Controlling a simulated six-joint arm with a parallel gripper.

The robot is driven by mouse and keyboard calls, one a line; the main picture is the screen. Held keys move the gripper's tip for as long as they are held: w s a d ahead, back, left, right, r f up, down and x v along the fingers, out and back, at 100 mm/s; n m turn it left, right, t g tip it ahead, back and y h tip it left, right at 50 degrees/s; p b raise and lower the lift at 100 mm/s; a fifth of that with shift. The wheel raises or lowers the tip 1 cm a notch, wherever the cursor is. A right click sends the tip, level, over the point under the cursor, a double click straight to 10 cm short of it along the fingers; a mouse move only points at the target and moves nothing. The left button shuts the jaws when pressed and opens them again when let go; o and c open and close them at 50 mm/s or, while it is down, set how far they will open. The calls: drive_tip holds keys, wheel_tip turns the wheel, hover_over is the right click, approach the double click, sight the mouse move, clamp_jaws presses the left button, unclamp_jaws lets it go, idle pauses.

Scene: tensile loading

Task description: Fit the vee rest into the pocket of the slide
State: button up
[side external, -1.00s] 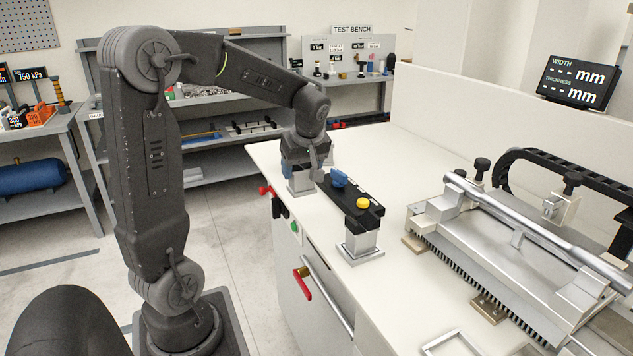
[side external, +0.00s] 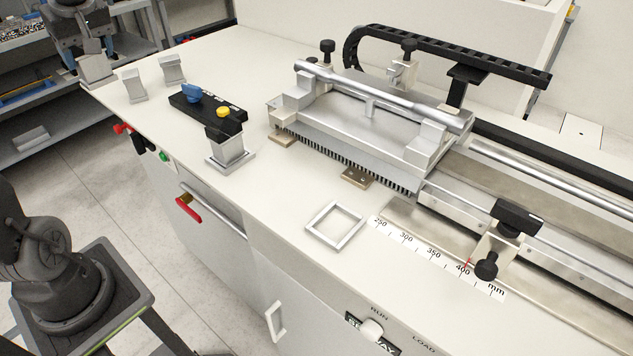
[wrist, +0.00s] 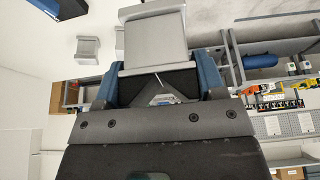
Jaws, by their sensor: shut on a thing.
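My gripper (side external: 92,52) is at the upper left of the side view, shut on a grey metal block that I take to be the vee rest (side external: 97,70). In the wrist view, the blue fingers (wrist: 157,73) lie on either side of the vee rest (wrist: 153,40). It appears held near the table's far left corner, but its height is unclear. A silver carriage (side external: 360,110) carries a long round bar on the machine and may be the slide. I cannot clearly make out its pocket.
Two similar blocks (side external: 134,86) (side external: 172,68) stand on the table. A black fixture (side external: 207,110) with blue and yellow knobs stands on a metal pedestal. A rectangular frame (side external: 335,226) lies flat nearer the front. A black cable chain (side external: 440,58) arches behind the carriage.

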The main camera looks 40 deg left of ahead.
drive_tip(key=w+d+m+t+h, duration=0.25)
drive_tip(key=w+d+m, duration=0.35)
drive_tip(key=d+m, duration=0.35)
drive_tip(key=w+d+m+t+h, duration=0.25)
drive_tip(key=w+d+m, duration=0.35)
drive_tip(key=d+m, duration=0.35)
drive_tip(key=d+m+g+h, duration=0.4)
drive_tip(key=d+m+g, duration=0.1)
drive_tip(key=d+m, duration=1.35)
drive_tip(key=shift+n, duration=0.75)
drive_tip(key=shift+d+f, duration=2.05)
drive_tip(key=shift+f, duration=0.55)
drive_tip(key=shift+d+f, duration=2.05)
drive_tip(key=shift+f, duration=0.55)
drive_tip(key=shift+d+f, duration=2.05)
drive_tip(key=shift+f, duration=0.55)
